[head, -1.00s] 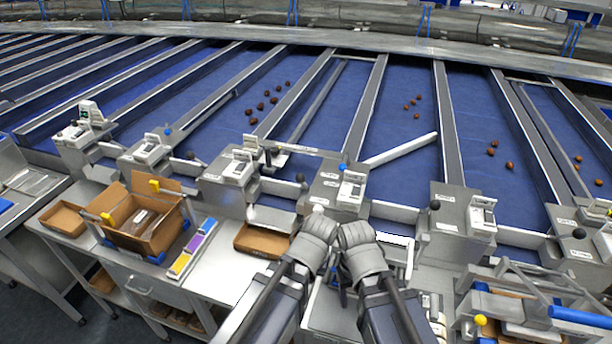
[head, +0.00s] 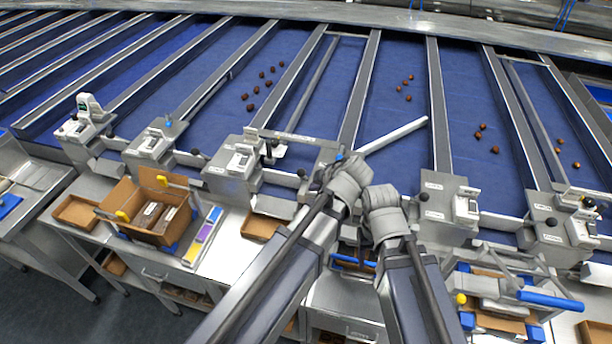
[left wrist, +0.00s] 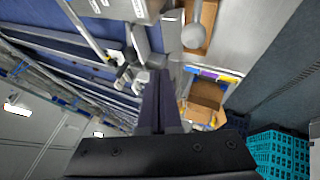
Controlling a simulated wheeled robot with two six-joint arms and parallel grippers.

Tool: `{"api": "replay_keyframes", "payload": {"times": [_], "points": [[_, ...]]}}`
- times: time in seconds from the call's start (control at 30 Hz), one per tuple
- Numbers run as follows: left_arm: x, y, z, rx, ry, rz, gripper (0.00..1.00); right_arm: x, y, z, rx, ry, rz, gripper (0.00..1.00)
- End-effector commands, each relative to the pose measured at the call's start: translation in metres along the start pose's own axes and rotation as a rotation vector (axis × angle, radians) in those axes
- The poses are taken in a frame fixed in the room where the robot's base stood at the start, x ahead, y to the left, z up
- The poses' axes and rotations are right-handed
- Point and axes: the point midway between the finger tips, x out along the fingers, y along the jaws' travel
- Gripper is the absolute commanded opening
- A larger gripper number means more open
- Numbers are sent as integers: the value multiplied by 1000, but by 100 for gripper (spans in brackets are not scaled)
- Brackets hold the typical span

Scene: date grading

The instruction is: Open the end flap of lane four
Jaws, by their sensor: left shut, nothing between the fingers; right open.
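The blue sloping lanes end at a row of grey stations, with pale end flaps between them; one flap (head: 499,222) shows right of my arms. I cannot read which is lane four. My left gripper (head: 347,174) is over the station in the middle of the head view, its fingers hidden behind the wrist there. In the left wrist view its dark fingers (left wrist: 155,97) are together and empty. My right gripper (head: 381,197) is beside it to the right, open, its fingertips hidden. My arms cover the flap and station front beneath them.
A cardboard box (head: 123,197) with packs stands on the left bench, near a colour strip (head: 203,238). Small brown trays sit nearby. A pale diagonal bar (head: 394,135) crosses a lane above my grippers. A press with a blue handle (head: 550,300) stands lower right. Dates lie on several lanes.

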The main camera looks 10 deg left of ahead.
Motion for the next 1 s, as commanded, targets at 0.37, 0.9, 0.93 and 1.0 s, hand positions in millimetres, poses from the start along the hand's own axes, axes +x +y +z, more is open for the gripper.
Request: {"api": "replay_keyframes", "payload": {"times": [0.37, 0.9, 0.93, 1.0], "points": [[39, -3, 4, -2, 0, -2, 0, 32, -3, -2, 2, 1, 0, 59], [108, 23, -2, -1, -1, -1, 0, 72, -6, -5, -2, 2, 1, 59], [109, 26, -2, -1, -1, -1, 0, 71, -6, -5, -2, 2, 1, 59], [111, 31, -3, 0, -1, -2, 0, 70, -6, -5, -2, 2, 1, 59]]}}
